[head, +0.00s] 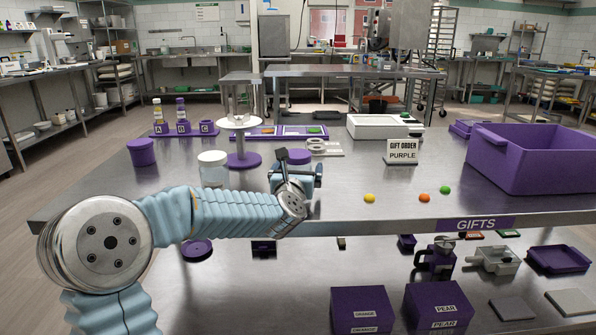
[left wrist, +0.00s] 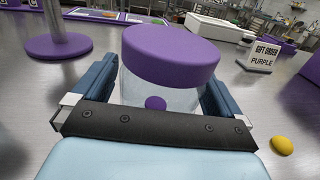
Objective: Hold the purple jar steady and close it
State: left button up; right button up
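The purple jar has a clear body and a wide purple lid (left wrist: 170,50), which sits on top of it in the left wrist view. A small purple piece (left wrist: 155,103) shows through the clear wall. In the head view the purple lid (head: 299,157) shows just behind my left gripper (head: 297,172). In the left wrist view my left gripper (left wrist: 158,90) has one finger on each side of the jar body, and the body fills the gap between them. Whether the lid is fully tightened cannot be seen. My right gripper is not in view.
A clear jar with a pale lid (head: 212,168) and a white-topped stand (head: 239,124) are left of my gripper. A sign reading PURPLE (head: 402,151) stands to the right, before a purple bin (head: 540,165). Yellow (head: 369,198), orange (head: 424,198) and green (head: 445,189) gummies lie near the front edge.

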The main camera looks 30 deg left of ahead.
pick_arm(q)
jog(key=shift+r+p, duration=0.25)
jog(key=shift+p, duration=0.05)
jog(key=b+v, duration=0.3)
jog(key=v, duration=0.7)
jog(key=shift+s+f, duration=0.2)
jog(key=shift+s, duration=0.1)
jog(key=shift+s+d, duration=0.3)
jog(key=shift+s, duration=0.35)
